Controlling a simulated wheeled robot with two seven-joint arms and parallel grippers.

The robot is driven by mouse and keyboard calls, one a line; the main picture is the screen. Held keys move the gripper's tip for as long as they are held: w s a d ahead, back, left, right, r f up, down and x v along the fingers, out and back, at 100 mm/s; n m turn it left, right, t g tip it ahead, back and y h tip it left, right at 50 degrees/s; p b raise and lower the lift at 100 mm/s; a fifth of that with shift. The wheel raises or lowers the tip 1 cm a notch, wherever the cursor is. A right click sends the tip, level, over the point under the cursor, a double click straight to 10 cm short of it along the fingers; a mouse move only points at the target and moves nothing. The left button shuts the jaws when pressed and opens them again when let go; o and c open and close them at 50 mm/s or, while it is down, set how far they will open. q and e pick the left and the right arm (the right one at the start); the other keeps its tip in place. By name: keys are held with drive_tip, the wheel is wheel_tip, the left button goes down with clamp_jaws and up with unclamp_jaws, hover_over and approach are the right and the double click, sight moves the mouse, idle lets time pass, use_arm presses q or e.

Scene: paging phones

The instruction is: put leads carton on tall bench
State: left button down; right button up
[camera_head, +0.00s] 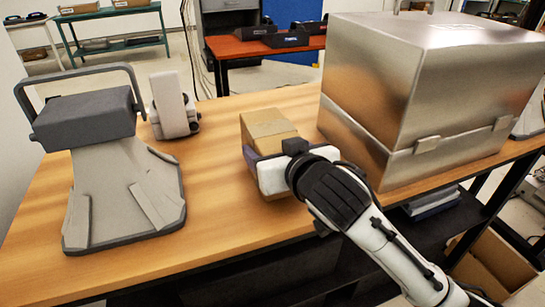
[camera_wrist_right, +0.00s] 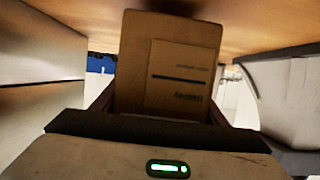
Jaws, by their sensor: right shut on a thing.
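The leads carton, a small brown cardboard box (camera_head: 268,126), is at the middle of the wooden bench in the head view. My right gripper (camera_head: 268,165) is shut on its near part, with a finger showing along its left side. In the right wrist view the carton (camera_wrist_right: 182,70) stands out between the fingers, with a printed label too blurred to read. The wooden bench top (camera_head: 225,225) lies under the carton; I cannot tell whether they touch. My left gripper is not in view.
A large metal case (camera_head: 420,90) stands right of the carton. A grey handled device (camera_head: 105,150) and a small white device (camera_head: 172,105) stand at left. Bare bench lies between. An orange table (camera_head: 235,46) and a green-framed bench (camera_head: 112,13) are farther back.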

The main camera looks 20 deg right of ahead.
drive_tip(key=shift+f, duration=0.9)
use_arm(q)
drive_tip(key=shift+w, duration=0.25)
use_arm(e)
drive_tip(key=shift+f, duration=0.15)
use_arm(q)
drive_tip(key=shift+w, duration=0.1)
use_arm(e)
drive_tip(key=o, duration=1.4)
